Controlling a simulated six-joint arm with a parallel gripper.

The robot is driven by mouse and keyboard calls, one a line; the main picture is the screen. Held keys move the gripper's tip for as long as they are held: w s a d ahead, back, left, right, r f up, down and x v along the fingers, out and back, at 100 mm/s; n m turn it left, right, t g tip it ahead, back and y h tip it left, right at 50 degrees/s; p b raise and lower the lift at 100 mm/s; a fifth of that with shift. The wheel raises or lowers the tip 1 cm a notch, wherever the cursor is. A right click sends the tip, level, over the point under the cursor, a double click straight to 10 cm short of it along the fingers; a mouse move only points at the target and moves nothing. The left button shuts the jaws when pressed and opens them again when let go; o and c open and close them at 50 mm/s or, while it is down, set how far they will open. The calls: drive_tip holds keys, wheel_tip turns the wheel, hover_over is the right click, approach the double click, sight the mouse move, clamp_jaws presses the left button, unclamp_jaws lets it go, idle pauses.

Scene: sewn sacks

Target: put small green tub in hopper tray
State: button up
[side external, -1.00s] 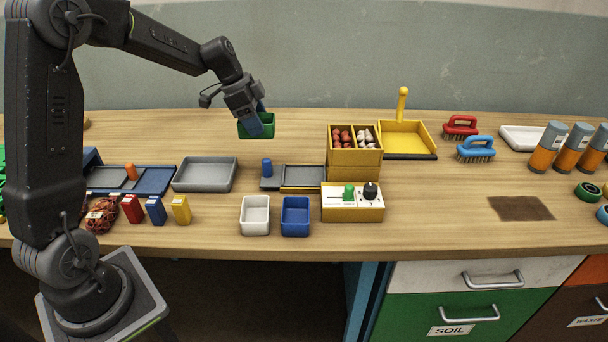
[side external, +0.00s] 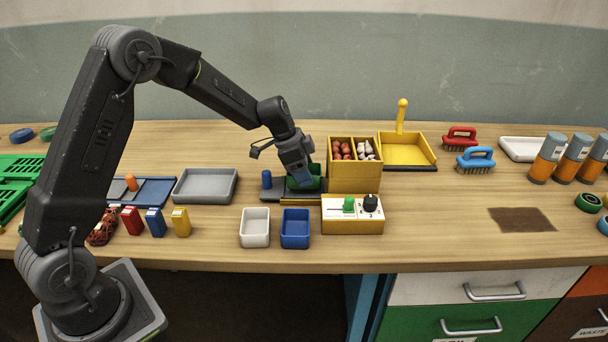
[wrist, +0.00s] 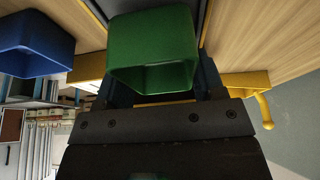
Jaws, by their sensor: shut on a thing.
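The small green tub (side external: 316,183) is held by my gripper (side external: 302,182), which is shut on it. In the wrist view the green tub (wrist: 152,48) is large and central between the fingers. In the side view it is at the dark tray (side external: 287,190) with a yellow front edge, left of the yellow two-part hopper (side external: 354,178); I take this for the hopper tray. The fingers and tub hide much of the tray. I cannot tell whether the tub touches its floor.
A white tub (side external: 255,228), a blue tub (side external: 295,229) and a yellow control box (side external: 352,214) are in front. A grey tray (side external: 205,186) lies to the left. The table behind is clear.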

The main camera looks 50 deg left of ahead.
drive_tip(key=shift+f, duration=0.7)
drive_tip(key=shift+f, duration=0.1)
drive_tip(key=o, duration=0.9)
drive_tip(key=v, duration=1.2)
drive_tip(key=s+d+r+n+t+y, duration=0.1)
drive_tip(key=s+d+r+n, duration=0.1)
drive_tip(key=s+d+r, duration=0.35)
drive_tip(key=s+d+r+n+y, duration=0.1)
drive_tip(key=s+d+r+n, duration=0.15)
drive_tip(key=s, duration=0.65)
drive_tip(key=shift+s+d+f+n+t+y, duration=0.2)
drive_tip(key=shift+s+n, duration=0.55)
drive_tip(key=shift+s, duration=1.55)
drive_tip(key=shift+s+d+r+n+t+y, duration=0.2)
drive_tip(key=shift+s+n, duration=0.55)
drive_tip(key=shift+s, duration=1.55)
drive_tip(key=shift+s+d+f+n+t+y, duration=0.25)
drive_tip(key=shift+s+n, duration=0.5)
drive_tip(key=shift+s, duration=1.55)
